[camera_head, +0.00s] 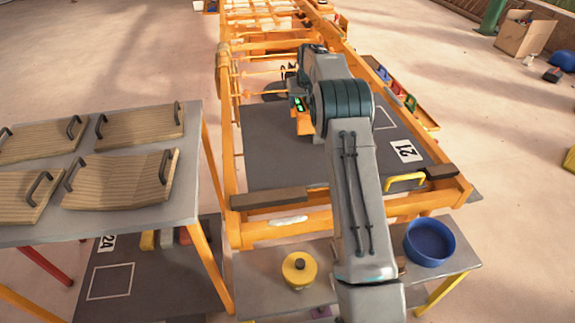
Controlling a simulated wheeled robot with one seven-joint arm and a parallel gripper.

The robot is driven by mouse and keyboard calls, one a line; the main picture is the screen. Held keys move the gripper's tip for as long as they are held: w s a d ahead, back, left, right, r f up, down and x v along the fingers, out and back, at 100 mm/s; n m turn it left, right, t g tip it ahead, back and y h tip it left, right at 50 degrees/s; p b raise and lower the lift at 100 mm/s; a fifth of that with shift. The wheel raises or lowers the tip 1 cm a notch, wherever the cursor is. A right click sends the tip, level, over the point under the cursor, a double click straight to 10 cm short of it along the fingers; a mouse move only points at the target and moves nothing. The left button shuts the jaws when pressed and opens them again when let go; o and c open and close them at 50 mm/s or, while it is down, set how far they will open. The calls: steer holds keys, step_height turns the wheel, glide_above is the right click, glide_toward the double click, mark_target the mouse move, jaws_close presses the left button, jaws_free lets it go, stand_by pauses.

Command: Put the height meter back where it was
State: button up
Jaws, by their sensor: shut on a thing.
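My arm reaches from the bottom over the dark platform of the orange frame (228,130). My gripper (288,78) is at the far end of the arm, and its fingers are mostly hidden by my own wrist. A small dark device with a lit green display (298,104) shows beside the wrist; it looks like the height meter, held in the shut gripper. The contact itself is hidden. An orange part shows just below the display. I cannot tell whether the device touches the platform (262,150).
A grey table (185,205) with handled wooden boards stands left. The front bench (345,292) holds a yellow round thing with a dark knob (299,270) and a blue bowl (430,243). A yellow handle (404,180) is at the frame's front right.

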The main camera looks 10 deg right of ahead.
steer(key=shift+s+a+f, duration=1.2)
steer(key=shift+s+f, duration=0.3)
steer(key=shift+f, duration=0.3)
steer(key=shift+s+a+f, duration=1.15)
steer(key=shift+s+f, duration=0.4)
steer(key=shift+f, duration=0.25)
steer(key=shift+s+a+f, duration=1.2)
steer(key=shift+s+f, duration=0.3)
steer(key=shift+f, duration=0.3)
steer(key=shift+f, duration=0.2)
steer(key=o, duration=1.3)
steer(key=shift+o, duration=0.2)
steer(key=shift+r, duration=0.15)
